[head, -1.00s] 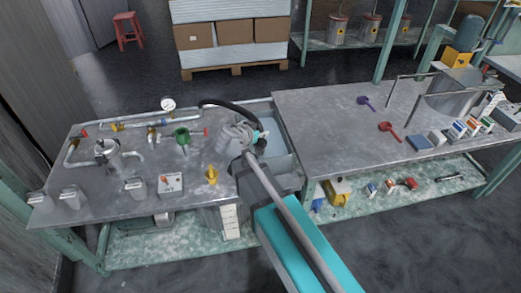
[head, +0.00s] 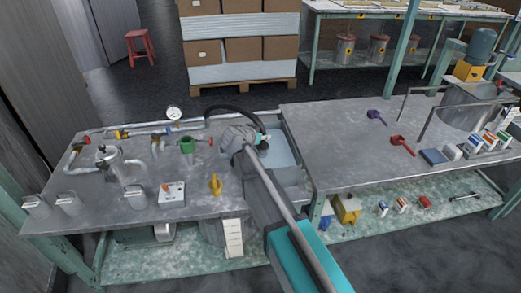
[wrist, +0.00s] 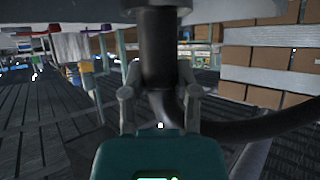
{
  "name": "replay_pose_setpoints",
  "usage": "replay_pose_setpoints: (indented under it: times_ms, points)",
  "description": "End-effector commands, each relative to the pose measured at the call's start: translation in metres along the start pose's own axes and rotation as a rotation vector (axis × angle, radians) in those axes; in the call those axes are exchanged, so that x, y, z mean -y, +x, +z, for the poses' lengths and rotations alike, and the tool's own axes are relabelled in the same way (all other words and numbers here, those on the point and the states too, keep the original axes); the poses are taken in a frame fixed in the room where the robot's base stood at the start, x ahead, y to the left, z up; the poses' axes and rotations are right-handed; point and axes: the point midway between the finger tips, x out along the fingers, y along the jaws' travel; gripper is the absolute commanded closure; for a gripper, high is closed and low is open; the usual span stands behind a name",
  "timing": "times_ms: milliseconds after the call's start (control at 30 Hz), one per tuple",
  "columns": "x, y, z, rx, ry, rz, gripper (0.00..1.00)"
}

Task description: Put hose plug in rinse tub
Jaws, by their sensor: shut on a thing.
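The hose plug (wrist: 158,60) shows in the wrist view as a dark upright cylinder between my fingers. My gripper (wrist: 160,104) is shut on it, one finger on each side. A black hose (wrist: 245,128) curves away to the right close behind it. In the head view my gripper (head: 262,142) is above or beside the rinse tub (head: 297,176), a grey basin with a pale blue inside, set between the two bench tops. The black hose (head: 232,109) arches to it from the left. My arm hides part of the tub, and the gap between plug and tub cannot be judged.
The left bench holds pipes with a gauge (head: 174,114), a green funnel-like part (head: 187,145), a yellow part (head: 215,184) and a switch box (head: 171,194). The right bench (head: 330,140) is mostly clear near the tub; purple and red scoops (head: 402,145) lie farther right.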

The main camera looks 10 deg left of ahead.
Motion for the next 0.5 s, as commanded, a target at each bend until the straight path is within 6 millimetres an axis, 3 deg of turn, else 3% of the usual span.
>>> replay_pose_setpoints:
  times_ms: [200,500]
  points:
    - [0.011,0.02,0.012,0.0,0.0,0.0,1.0]
    - [0.012,0.022,0.012,-0.001,0.0,0.0,1.0]
